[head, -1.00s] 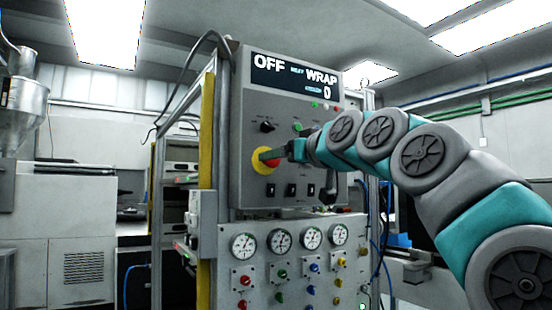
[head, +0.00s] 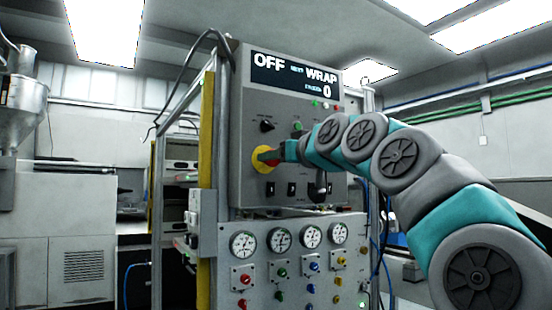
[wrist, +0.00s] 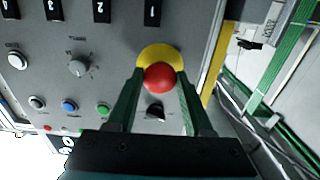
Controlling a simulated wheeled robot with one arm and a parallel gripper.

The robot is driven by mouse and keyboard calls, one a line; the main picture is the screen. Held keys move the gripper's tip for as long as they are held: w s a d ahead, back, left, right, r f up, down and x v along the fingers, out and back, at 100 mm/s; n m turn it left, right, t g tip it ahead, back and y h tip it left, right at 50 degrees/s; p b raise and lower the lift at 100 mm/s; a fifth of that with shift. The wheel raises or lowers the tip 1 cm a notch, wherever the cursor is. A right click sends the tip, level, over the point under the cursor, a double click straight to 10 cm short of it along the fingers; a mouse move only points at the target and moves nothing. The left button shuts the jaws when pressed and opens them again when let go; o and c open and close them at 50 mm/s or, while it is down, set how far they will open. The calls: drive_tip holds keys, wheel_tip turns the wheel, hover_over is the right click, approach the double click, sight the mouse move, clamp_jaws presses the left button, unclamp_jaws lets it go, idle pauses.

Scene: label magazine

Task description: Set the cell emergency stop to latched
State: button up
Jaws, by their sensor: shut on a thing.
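The emergency stop is a red mushroom button (wrist: 160,78) on a round yellow plate (wrist: 153,55) on the grey control panel. In the head view the yellow plate (head: 257,161) shows at the panel's left side, with the red button partly hidden by my gripper (head: 270,155). In the wrist view my gripper (wrist: 160,84) has one green finger on each side of the red button, shut on it. Whether the button is pressed in cannot be told.
The panel's display (head: 296,76) reads OFF and WRAP with a 0. A black selector knob (head: 267,126) sits above the stop, and black switches (head: 291,188) are below it. Several gauges (head: 281,240) line the lower panel. A yellow post (head: 206,160) stands left of the panel.

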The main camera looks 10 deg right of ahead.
clamp_jaws()
idle(0.8)
